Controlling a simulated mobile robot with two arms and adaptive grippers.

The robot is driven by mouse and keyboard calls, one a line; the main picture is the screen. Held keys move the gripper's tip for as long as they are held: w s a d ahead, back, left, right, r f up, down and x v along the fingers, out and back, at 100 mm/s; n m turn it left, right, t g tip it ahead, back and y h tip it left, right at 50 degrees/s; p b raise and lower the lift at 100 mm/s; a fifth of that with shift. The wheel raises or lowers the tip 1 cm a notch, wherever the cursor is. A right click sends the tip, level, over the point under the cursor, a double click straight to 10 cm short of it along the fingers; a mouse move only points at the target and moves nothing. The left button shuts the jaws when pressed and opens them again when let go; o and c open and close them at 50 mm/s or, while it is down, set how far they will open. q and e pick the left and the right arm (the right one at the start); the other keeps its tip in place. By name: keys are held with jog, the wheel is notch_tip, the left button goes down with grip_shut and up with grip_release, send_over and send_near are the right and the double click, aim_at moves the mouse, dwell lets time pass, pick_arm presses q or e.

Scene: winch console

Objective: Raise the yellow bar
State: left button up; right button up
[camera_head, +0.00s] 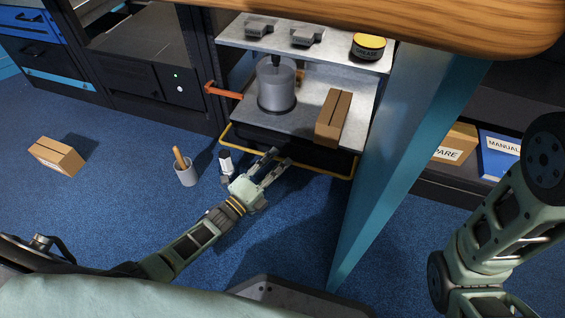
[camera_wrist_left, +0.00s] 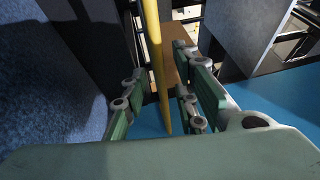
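The yellow bar (camera_head: 322,172) is a thin bent rail along the front of the low winch console, below its metal shelf. My left gripper (camera_head: 280,158) is at the middle of the bar, with its fingers pointing towards the console. In the left wrist view the bar (camera_wrist_left: 153,45) runs lengthwise between the two green fingers, with a gap on each side, so the gripper is open around it and not closed on it. Of my right arm only links show at the right edge of the head view; its gripper is out of view.
The console shelf (camera_head: 250,118) holds a grey drum (camera_head: 277,84) and a brown box (camera_head: 333,118). An orange-red lever (camera_head: 222,91) sticks out at its left. A cup with a wooden handle (camera_head: 185,170) stands on the floor. A blue post (camera_head: 385,150) stands right of the console.

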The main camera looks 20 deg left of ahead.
pick_arm(q)
jog(key=shift+x, duration=1.1)
jog(key=shift+c, duration=0.3)
grip_shut()
jog(key=shift+f, duration=0.1)
